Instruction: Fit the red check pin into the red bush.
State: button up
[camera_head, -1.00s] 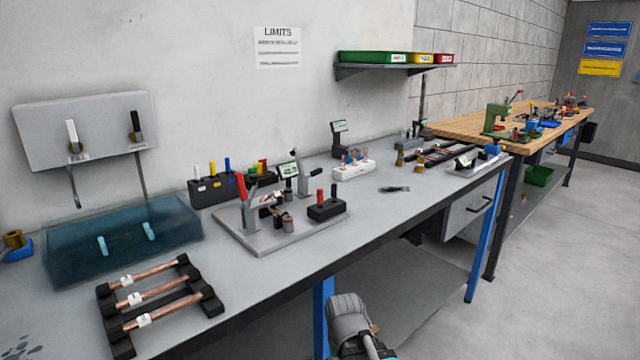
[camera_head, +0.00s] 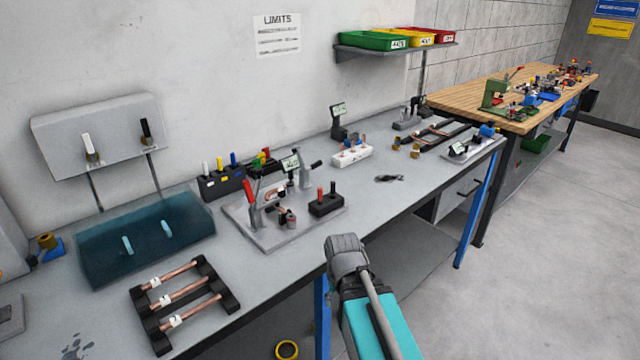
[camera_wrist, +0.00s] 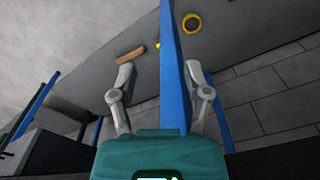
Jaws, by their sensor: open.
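I cannot tell for certain which is the check pin. A grey fixture plate (camera_head: 245,236) left of the block carries a red-handled clamp (camera_head: 254,192) and a small grey cylinder (camera_head: 290,217). No red bush can be made out clearly. My gripper (camera_wrist: 159,68) is open and empty in the wrist view, with its two fingers spread. The head view shows my arm in front of the bench's front edge; fingertips are not distinct there.
A blue bench leg (camera_wrist: 170,70) lies behind my fingers in the wrist view. A yellow ring (camera_head: 287,349) is on the floor.

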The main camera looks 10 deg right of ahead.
notch_tip(320, 180, up, 17)
jog(key=w+p, duration=0.2)
jog(key=p, duration=1.4)
notch_tip(320, 180, up, 15)
jog(key=n+p, duration=1.4)
jog(key=p, duration=0.1)
send_over(320, 188)
jog(key=shift+f, duration=0.15)
jog(key=shift+f+b, duration=0.1)
jog(key=shift+b, duration=0.25)
notch_tip(320, 188, down, 8)
jog(key=b, duration=0.8)
jog(key=shift+f, duration=0.2)
jog(key=shift+f+b, duration=0.1)
jog(key=shift+b, duration=0.25)
